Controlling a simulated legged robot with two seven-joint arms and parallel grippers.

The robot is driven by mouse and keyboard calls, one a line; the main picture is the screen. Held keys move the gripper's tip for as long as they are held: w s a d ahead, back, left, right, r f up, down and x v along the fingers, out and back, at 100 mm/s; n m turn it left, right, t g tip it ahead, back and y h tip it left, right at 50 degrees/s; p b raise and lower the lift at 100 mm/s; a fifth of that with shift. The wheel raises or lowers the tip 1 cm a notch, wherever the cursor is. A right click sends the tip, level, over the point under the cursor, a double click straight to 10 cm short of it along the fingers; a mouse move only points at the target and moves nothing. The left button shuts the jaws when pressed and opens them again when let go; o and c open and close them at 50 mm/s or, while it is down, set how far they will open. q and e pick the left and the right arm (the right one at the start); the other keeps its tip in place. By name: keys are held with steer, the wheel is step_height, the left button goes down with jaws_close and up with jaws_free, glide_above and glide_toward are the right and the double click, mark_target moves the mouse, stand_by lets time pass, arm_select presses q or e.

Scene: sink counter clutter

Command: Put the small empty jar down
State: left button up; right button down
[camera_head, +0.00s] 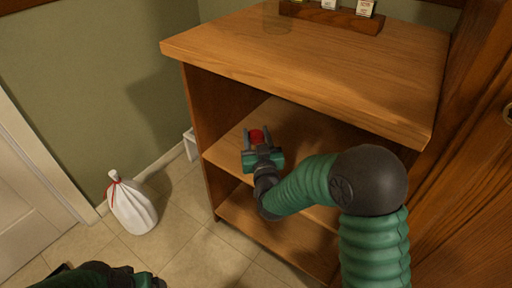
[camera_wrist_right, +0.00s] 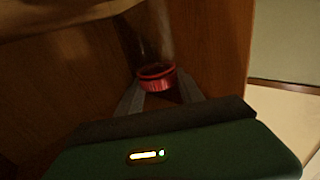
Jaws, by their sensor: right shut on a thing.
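The small jar (camera_head: 257,136) shows as a red band between the fingers of my right gripper (camera_head: 258,133). In the right wrist view the jar (camera_wrist_right: 157,78) has a red ring at its near end and clear, faint glass beyond it. My right gripper is shut on it, inside the open wooden cabinet, over the middle shelf (camera_head: 296,139). I cannot tell whether the jar touches the shelf. Part of my left arm (camera_head: 100,276) shows at the bottom left, and its jaw opening is not clear.
The cabinet top (camera_head: 320,62) overhangs the shelf. A wooden rack (camera_head: 331,16) with small labelled containers stands on it, beside a faint clear glass (camera_head: 277,18). A lower shelf (camera_head: 268,230) looks bare. A white tied bag (camera_head: 132,206) sits on the tiled floor.

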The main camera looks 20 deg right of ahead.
steer(key=shift+w+d+f+b, duration=0.15)
steer(key=shift+w+d, duration=0.15)
steer(key=shift+w, duration=0.15)
steer(key=shift+w+d+b, duration=0.15)
steer(key=shift+w+d, duration=0.1)
steer(key=shift+w, duration=0.2)
steer(key=f+b, duration=0.3)
steer(key=shift+a+f, duration=0.3)
steer(key=shift+s+r, duration=0.1)
steer(key=shift+r, duration=0.1)
steer(key=c, duration=0.7)
jaws_free()
steer(key=shift+c, duration=0.2)
steer(key=shift+s+p, duration=0.15)
steer(key=shift+p, duration=0.2)
steer(key=s+a+p, duration=0.1)
steer(key=s+p, duration=0.3)
steer(key=s, duration=0.7)
steer(key=shift+s+a+f, duration=0.15)
steer(key=shift+s+a, duration=0.1)
steer(key=shift+s, duration=0.05)
